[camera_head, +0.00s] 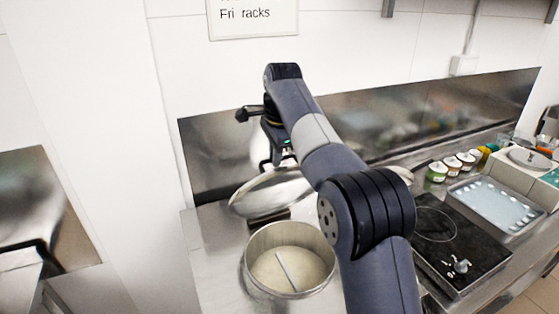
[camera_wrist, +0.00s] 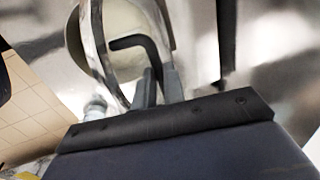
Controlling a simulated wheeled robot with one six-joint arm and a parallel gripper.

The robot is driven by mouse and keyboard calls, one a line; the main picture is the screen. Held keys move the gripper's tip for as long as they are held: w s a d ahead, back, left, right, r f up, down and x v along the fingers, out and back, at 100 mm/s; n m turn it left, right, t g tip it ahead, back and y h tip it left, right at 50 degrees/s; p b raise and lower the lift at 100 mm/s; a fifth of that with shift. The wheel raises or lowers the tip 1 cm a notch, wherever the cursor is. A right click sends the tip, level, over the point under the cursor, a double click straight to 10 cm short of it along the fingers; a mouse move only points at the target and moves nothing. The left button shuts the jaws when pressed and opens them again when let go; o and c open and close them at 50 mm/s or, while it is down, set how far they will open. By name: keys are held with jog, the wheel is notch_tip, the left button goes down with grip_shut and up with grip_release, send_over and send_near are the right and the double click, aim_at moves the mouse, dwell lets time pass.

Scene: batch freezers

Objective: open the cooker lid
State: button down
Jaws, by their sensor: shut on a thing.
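The cooker lid (camera_head: 272,193), a shiny metal disc, is tilted up above the back of the cooker, whose round pot (camera_head: 290,287) is open. Pale contents and a thin light rod (camera_head: 287,269) show inside. My gripper (camera_head: 277,161) is at the lid's upper side, partly hidden by my arm. In the wrist view my gripper (camera_wrist: 159,84) is shut on a dark bent handle (camera_wrist: 136,42). The lid's curved metal edge (camera_wrist: 97,45) shows beside it, with a pale round area behind.
A black cooktop (camera_head: 440,245) stands right of the cooker, with a metal tray (camera_head: 492,207) beyond it. Several small tubs (camera_head: 452,166) line the back. A steel backsplash (camera_head: 400,125) and white wall close the rear. Bare counter (camera_head: 212,245) lies left of the cooker.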

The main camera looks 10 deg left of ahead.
jog(key=shift+w+a+f, duration=0.3)
jog(key=shift+f, duration=0.15)
jog(key=c, duration=1.9)
grip_release()
jog(key=shift+o, duration=0.8)
jog(key=shift+w+a+f, duration=0.1)
jog(key=shift+w+a, duration=0.05)
jog(key=shift+w, duration=0.15)
jog(key=shift+o, duration=1.3)
jog(key=shift+s+r, duration=0.1)
jog(key=shift+r, duration=0.15)
